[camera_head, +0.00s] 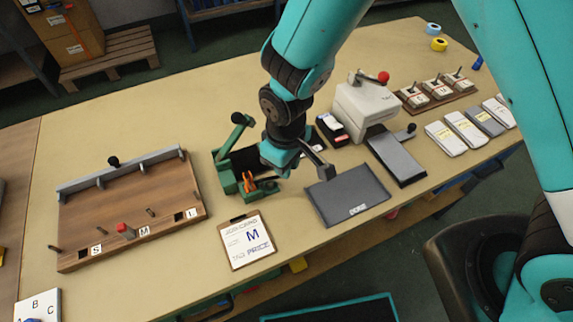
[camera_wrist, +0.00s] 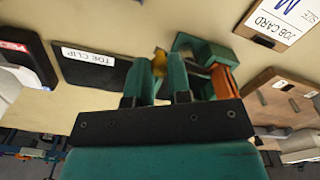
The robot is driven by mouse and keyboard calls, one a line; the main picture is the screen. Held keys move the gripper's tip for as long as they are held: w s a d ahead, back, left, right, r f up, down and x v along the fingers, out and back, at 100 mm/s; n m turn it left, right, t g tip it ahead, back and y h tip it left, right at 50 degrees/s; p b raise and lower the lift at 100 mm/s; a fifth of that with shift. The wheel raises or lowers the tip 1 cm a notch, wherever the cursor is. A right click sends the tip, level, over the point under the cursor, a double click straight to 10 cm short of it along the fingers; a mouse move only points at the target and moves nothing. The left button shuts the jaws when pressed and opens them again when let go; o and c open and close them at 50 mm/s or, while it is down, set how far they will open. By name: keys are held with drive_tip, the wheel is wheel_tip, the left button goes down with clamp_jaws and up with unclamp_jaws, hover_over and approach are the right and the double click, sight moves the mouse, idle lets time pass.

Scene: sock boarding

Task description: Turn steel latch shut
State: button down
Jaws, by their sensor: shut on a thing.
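My gripper (camera_head: 273,168) is low over the right side of a green fixture (camera_head: 227,183), which has an upright arm with a black knob. In the wrist view, my two teal fingers (camera_wrist: 167,65) are close together on a small part at the fixture's edge, apparently the steel latch. The fingers hide most of it, so its angle cannot be told. A bit of yellow (camera_wrist: 160,58) shows between the fingertips. An orange piece (camera_head: 249,182) stands on the fixture just left of my gripper, and also shows right of the fingers in the wrist view (camera_wrist: 222,80).
The job card (camera_head: 247,239) lies in front of the fixture. A wooden board with pegs (camera_head: 135,205) is at left. A dark grey pad (camera_head: 345,195) and a white press (camera_head: 366,104) stand at right. A black plate labelled TOE CLIP (camera_wrist: 92,68) is close by.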

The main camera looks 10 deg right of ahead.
drive_tip(key=shift+w+a+n, duration=0.15)
drive_tip(key=shift+w+n, duration=0.25)
drive_tip(key=shift+n, duration=0.6)
drive_tip(key=c, duration=1.1)
unclamp_jaws()
drive_tip(key=shift+o, duration=0.2)
wheel_tip(320, 180, up, 18)
drive_tip(key=shift+f+b, duration=0.25)
drive_tip(key=shift+b, duration=0.05)
drive_tip(key=s+d+r+m+y, duration=0.2)
drive_tip(key=s+d+r, duration=0.1)
drive_tip(key=s, duration=0.4)
drive_tip(key=s+d+r+m+y, duration=0.1)
drive_tip(key=s+d+r+y, duration=0.1)
drive_tip(key=s+d+r, duration=0.2)
drive_tip(key=s+d, duration=0.2)
drive_tip(key=s, duration=0.1)
drive_tip(key=shift+m, duration=0.4)
